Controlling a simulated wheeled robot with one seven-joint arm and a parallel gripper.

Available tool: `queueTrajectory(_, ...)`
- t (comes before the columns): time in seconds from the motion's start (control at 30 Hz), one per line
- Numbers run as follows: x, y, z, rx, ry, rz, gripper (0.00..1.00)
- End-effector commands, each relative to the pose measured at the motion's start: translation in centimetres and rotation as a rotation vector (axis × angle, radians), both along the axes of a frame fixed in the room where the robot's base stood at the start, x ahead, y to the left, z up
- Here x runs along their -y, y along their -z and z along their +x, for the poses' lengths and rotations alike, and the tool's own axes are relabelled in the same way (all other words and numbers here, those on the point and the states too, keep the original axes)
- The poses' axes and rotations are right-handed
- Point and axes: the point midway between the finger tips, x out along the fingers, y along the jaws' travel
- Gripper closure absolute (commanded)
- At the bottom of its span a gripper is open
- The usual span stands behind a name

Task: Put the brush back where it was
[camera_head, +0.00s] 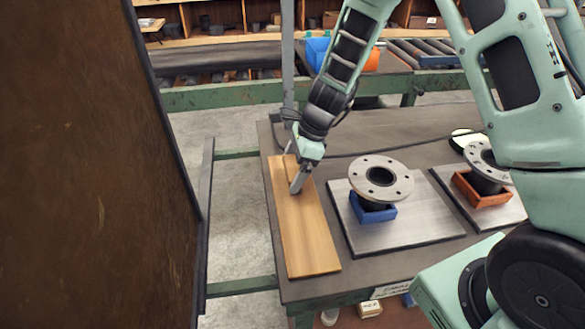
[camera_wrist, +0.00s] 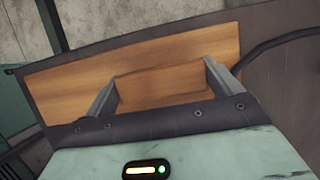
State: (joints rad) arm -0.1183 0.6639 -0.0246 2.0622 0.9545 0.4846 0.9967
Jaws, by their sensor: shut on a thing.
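The brush (camera_wrist: 160,86) shows in the wrist view as a plain wooden block between the two grey fingers of my gripper (camera_wrist: 160,82). My gripper is shut on it. In the head view my gripper (camera_head: 298,182) points down over the far part of a long wooden board (camera_head: 308,238), and a bit of the brush (camera_head: 291,168) shows beside the fingers. The board also lies behind the brush in the wrist view (camera_wrist: 70,83). The bristles are hidden, and I cannot tell whether the brush touches the board.
A flanged pipe (camera_head: 381,178) stands in a blue holder (camera_head: 373,211) on a metal plate (camera_head: 415,225) right of the board. Another flanged pipe stands in an orange holder (camera_head: 479,191) further right. A dark cable (camera_head: 410,145) crosses the table behind. A brown panel (camera_head: 85,180) rises at left.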

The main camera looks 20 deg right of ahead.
Motion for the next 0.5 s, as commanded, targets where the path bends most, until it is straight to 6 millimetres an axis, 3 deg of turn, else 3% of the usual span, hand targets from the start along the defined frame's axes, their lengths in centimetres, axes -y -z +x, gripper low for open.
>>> queueTrajectory(0.37, -0.03, 0.50, 0.06, 0.002, 0.000, 0.001, 0.28)
queueTrajectory(0.4, -0.04, 0.41, 0.05, 0.002, 0.000, 0.001, 0.01)
queueTrajectory(0.5, -0.04, 0.38, 0.05, 0.002, 0.000, 0.001, 0.00)
